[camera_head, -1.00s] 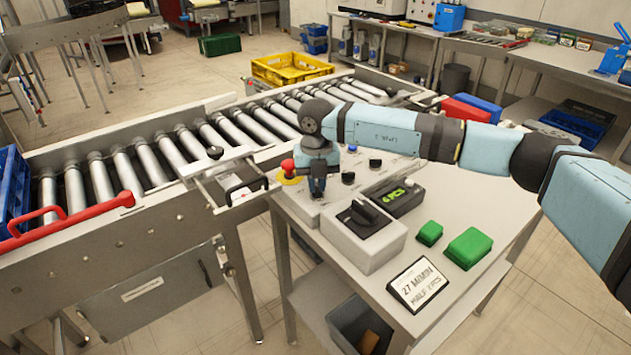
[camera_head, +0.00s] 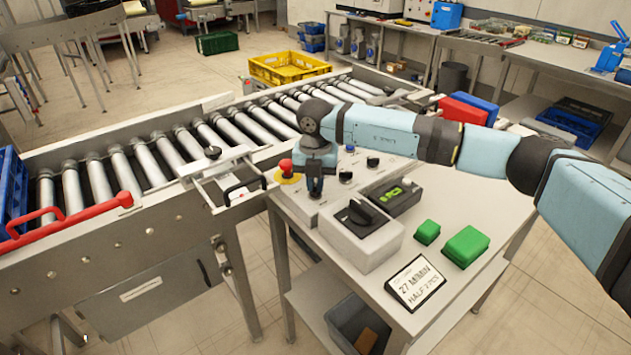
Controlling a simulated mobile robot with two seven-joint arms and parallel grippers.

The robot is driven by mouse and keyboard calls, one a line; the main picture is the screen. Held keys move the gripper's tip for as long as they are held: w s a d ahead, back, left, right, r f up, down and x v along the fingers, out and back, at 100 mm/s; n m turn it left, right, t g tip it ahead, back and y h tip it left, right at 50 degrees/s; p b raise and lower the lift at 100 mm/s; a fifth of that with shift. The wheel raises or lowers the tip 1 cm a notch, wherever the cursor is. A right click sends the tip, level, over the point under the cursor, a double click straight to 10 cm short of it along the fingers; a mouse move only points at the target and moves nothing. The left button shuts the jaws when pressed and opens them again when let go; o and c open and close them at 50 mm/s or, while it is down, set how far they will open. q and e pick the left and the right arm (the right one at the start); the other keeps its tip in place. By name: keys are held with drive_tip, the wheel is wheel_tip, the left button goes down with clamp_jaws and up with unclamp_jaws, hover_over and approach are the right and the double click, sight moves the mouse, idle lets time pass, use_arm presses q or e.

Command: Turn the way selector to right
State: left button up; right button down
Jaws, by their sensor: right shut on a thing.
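My right gripper (camera_head: 315,190) points down at the sloped control panel (camera_head: 331,180), between the red mushroom button (camera_head: 286,168) and a black knob (camera_head: 345,177). It is shut on a small control there, which I take to be the way selector. The fingers and wrist hide that control, so its pointing direction cannot be read. My left gripper is not in view.
Green blocks (camera_head: 466,246) and a sign (camera_head: 416,284) are on the table. The roller conveyor (camera_head: 170,150) runs behind.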

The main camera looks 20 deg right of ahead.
sight(315, 184)
drive_tip(key=c, duration=1.2)
unclamp_jaws()
drive_tip(key=shift+w+r, duration=0.1)
drive_tip(key=shift+r, duration=0.05)
wheel_tip(315, 184, up, 14)
drive_tip(key=shift+f, duration=0.15)
